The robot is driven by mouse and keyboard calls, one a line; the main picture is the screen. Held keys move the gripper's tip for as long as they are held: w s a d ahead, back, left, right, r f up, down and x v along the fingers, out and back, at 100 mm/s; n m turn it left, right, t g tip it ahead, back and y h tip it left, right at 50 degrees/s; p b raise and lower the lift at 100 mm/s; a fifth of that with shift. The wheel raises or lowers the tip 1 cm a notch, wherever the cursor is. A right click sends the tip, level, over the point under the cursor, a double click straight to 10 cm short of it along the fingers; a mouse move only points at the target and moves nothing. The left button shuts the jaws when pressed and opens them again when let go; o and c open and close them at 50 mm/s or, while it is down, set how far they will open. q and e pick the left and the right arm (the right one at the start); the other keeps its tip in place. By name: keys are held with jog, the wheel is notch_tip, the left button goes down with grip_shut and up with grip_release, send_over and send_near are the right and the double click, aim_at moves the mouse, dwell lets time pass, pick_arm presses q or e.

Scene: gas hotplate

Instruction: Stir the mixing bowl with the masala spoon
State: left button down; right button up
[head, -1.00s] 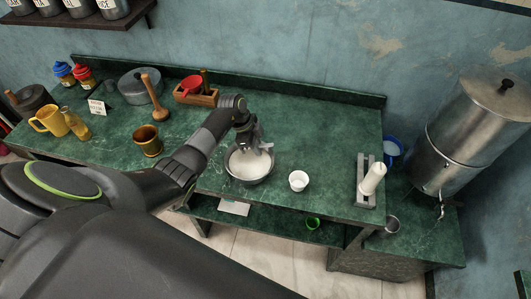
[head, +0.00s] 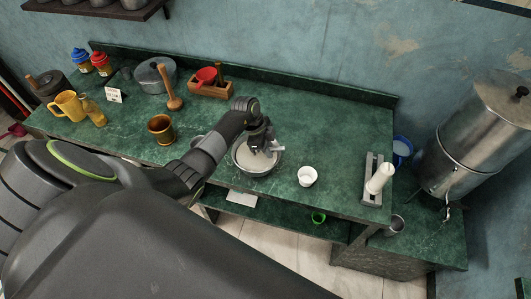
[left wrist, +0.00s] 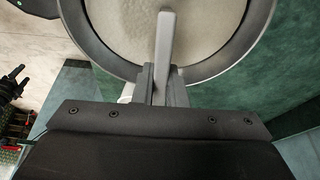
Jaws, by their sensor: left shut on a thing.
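The mixing bowl (head: 240,168) is a grey metal bowl with pale, whitish contents. It stands near the front edge of the green marble counter. My left gripper (head: 266,148) is over the bowl, pointing down, and is shut on a slim grey handle, which I take to be the masala spoon (left wrist: 165,38). In the left wrist view the fingers (left wrist: 163,80) are at the bowl's near rim and the spoon reaches over the pale contents. I cannot tell how deep its tip is. The bowl's rim (left wrist: 81,45) shows there too.
A white cup (head: 307,177) stands close to the bowl's right. A brass pot (head: 161,129) and a wooden masher (head: 170,92) are to the left. A wooden box (head: 211,90) with a red ladle is behind. A grey stand (head: 370,185) is at the right. The counter's right middle is clear.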

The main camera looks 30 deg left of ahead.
pick_arm(q)
jog(key=shift+r, duration=0.2)
notch_tip(320, 180, up, 3)
jog(key=p, duration=0.2)
jog(key=shift+r+p, duration=0.1)
jog(key=shift+p, duration=0.25)
jog(key=shift+r, duration=1.25)
jog(key=shift+a, duration=0.2)
